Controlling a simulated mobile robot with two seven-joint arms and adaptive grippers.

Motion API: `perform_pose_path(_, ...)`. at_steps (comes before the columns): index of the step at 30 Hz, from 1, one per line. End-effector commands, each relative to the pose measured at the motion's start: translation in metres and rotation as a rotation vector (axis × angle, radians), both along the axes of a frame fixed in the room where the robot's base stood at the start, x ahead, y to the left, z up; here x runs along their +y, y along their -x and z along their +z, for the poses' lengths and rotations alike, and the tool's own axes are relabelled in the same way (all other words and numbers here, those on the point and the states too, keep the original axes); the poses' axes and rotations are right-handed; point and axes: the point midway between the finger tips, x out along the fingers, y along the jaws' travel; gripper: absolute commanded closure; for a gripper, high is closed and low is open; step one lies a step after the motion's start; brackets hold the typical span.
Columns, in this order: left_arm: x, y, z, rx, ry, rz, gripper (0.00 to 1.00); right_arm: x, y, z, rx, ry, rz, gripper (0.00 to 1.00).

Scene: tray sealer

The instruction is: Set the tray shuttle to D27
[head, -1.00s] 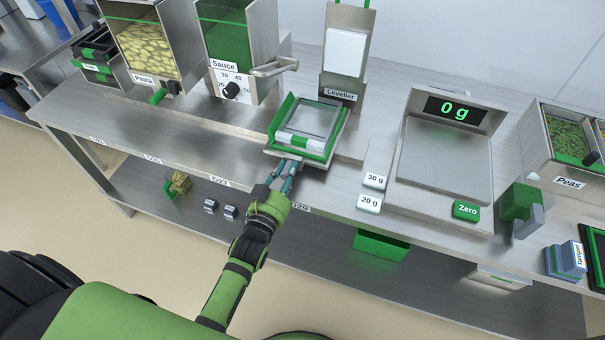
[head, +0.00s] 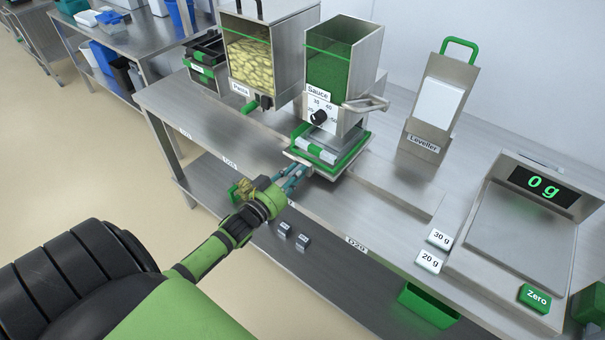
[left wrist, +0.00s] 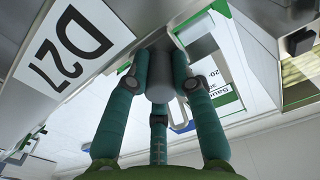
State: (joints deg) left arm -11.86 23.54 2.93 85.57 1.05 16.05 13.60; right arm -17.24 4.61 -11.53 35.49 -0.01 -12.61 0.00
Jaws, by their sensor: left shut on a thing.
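The tray shuttle (head: 325,173), a metal carriage with a green frame and a tray on it, sits on the bench below the Sauce hopper (head: 341,85). My left gripper (head: 297,174) reaches to its front left side. In the left wrist view the teal fingers close around a grey round knob (left wrist: 160,84). The D27 label (left wrist: 70,48) is large on the bench edge, left of the knob in that view. In the head view my gripper hides most of that label. The D29 label (head: 356,245) shows to the right. My right gripper is not in view.
The Pasta hopper (head: 250,62) stands left of Sauce. The Leveller (head: 437,105) stands to the right, with bare rail between. The lower shelf holds two small dark blocks (head: 303,242).

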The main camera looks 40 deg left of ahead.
Motion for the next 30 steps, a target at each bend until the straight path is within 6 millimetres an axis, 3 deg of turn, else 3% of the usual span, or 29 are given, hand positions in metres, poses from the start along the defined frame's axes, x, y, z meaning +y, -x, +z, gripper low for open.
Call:
perform_pose_path(10,0.000,0.000,-0.002,0.004,0.001,0.000,1.00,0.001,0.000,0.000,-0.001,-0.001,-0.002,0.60)
perform_pose_path(11,0.000,0.000,-0.002,0.004,0.001,0.000,0.67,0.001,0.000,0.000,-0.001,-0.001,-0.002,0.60)
perform_pose_path(12,0.000,0.000,-0.002,0.004,0.001,0.000,0.51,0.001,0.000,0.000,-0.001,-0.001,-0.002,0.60)
perform_pose_path(23,0.000,0.002,-0.001,0.002,0.001,-0.001,0.51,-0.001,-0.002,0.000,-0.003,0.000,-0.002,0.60)
perform_pose_path(30,0.001,0.033,-0.003,0.005,0.001,-0.001,0.51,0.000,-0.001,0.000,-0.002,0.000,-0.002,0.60)
